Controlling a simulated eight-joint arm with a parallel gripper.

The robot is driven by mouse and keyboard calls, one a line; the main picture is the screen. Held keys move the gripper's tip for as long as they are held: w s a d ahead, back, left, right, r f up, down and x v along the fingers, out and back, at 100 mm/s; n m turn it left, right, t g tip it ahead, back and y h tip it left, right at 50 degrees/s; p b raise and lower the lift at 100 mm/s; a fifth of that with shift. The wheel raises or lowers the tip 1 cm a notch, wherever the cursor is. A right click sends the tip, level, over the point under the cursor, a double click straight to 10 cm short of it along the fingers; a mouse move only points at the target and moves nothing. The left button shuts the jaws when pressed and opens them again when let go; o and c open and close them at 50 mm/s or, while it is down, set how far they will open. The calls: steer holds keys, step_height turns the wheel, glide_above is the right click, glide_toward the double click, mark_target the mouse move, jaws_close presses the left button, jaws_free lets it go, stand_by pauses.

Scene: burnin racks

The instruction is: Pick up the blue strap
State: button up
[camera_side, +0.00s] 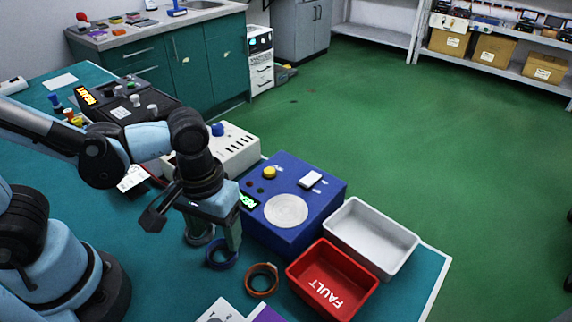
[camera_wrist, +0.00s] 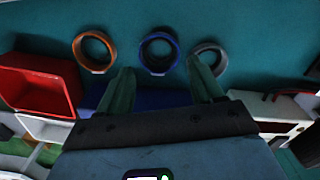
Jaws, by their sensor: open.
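The blue strap, a small ring, lies on the teal table in front of the blue device. In the side view the blue strap (camera_side: 221,264) is partly hidden behind my gripper (camera_side: 214,240). In the wrist view the blue strap (camera_wrist: 159,70) shows ahead of and between the two fingertips of my gripper (camera_wrist: 161,74). My gripper is open, points down above the strap and holds nothing. I cannot tell the exact height of the fingertips over it.
An orange ring (camera_side: 262,280) and a grey ring (camera_side: 200,240) lie on either side of the strap. A blue device (camera_side: 320,212), a red tray marked FAULT (camera_side: 318,265) and a white tray (camera_side: 405,245) stand close by. A cream device (camera_side: 237,147) stands behind.

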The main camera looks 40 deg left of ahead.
mark_target(223, 256)
steer(key=shift+d+f, duration=0.1)
steer(key=shift+f, duration=2.25)
steer(key=shift+c, duration=0.2)
steer(key=c, duration=0.6)
steer(key=shift+c, duration=0.2)
steer(key=shift+r, duration=0.25)
